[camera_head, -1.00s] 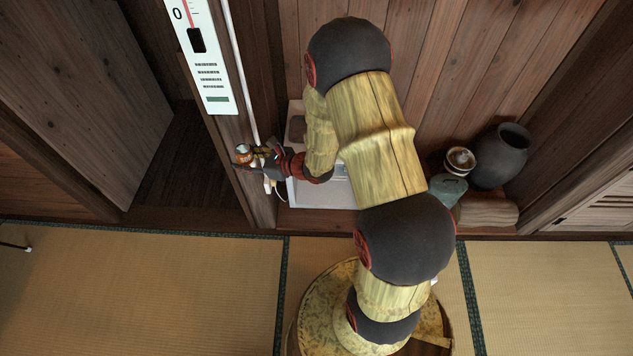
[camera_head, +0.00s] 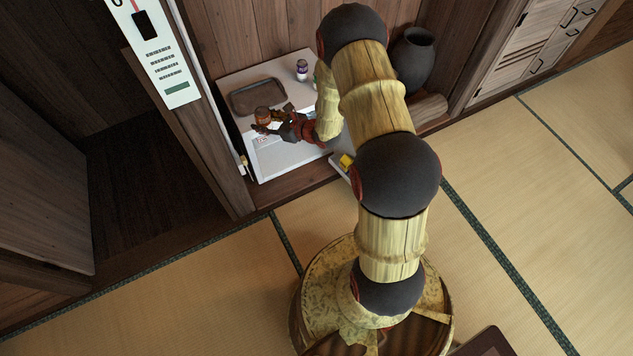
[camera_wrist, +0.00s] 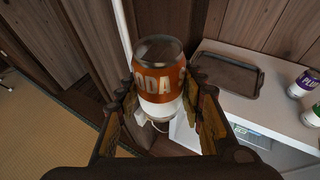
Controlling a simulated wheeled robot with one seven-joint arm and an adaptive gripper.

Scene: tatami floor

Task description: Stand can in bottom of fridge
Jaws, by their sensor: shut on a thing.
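My gripper (camera_head: 268,126) is shut on an orange and white soda can (camera_head: 263,113). In the wrist view the can (camera_wrist: 160,82) stands roughly upright between the two fingers of my gripper (camera_wrist: 164,105), its silver top showing. The small white fridge (camera_head: 233,83) stands against the wooden wall. In the head view, the can and gripper overlap the upper front edge of the fridge; the exact gap is unclear. The lower front shows pale. A white ledge with a yellow item on it sticks out at its right, perhaps the open door. My arm hides part of the fridge.
On the fridge top are a brown tray (camera_head: 258,97) and a purple and white can (camera_head: 302,70); a green and white can (camera_wrist: 312,114) shows in the wrist view. A wooden post (camera_head: 205,150) stands left. A dark jar (camera_head: 413,60) stands right. Tatami in front is clear.

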